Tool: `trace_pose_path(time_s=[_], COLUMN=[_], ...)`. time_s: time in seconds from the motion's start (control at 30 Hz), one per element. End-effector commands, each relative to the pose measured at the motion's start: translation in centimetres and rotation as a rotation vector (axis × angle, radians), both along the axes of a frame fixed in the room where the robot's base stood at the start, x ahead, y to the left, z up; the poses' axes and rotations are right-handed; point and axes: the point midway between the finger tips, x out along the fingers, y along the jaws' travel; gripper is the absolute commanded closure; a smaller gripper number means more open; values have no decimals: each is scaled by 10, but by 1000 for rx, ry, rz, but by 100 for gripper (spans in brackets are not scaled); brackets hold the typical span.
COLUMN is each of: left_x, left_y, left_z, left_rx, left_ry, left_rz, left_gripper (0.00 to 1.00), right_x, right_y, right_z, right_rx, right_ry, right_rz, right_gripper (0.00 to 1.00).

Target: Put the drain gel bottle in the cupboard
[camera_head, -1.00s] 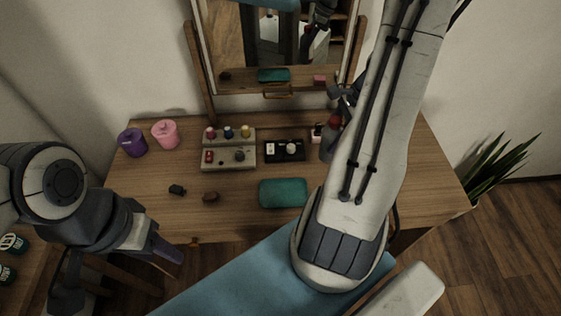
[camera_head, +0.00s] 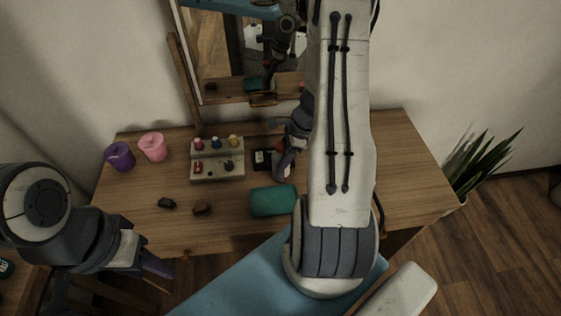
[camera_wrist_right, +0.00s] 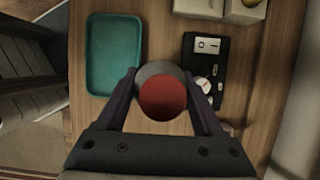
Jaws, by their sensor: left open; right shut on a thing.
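In the right wrist view a round grey bottle with a red cap (camera_wrist_right: 162,98), which fits the drain gel bottle, is seen from above between the fingers of my right gripper (camera_wrist_right: 163,94). The gripper is shut on it. My left gripper (camera_head: 157,267) is open and empty at the lower left, off the desk's front edge. I cannot identify the cupboard in these views.
A mirror stands behind. A plant (camera_head: 485,165) is at right. The desk's right side looks clear.

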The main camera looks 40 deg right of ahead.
Motion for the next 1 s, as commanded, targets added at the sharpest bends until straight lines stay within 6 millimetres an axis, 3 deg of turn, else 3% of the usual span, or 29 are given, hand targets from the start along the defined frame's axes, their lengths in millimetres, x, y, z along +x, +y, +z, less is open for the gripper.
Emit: trace_pose_path(time_s=[0.1, 0.5, 0.53, 0.6, 1.0], left_x=[0, 0, 0, 0, 0], left_y=[0, 0, 0, 0, 0], left_z=[-2, -6, -6, -5, 1], left_rx=[0, 0, 0, 0, 0], left_ry=[0, 0, 0, 0, 0], left_rz=[0, 0, 0, 0, 0], left_gripper=[50, 50, 50, 50, 50], right_x=[0, 0, 0, 0, 0], right_y=[0, -1, -1, -1, -1], right_z=[-14, -20, -20, -19, -13], right_rx=[1, 0, -1, -1, -1], right_ry=[-1, -2, -1, -1, -1], right_rz=[0, 0, 1, 1, 1], right_gripper=[100, 100, 28, 2, 2])
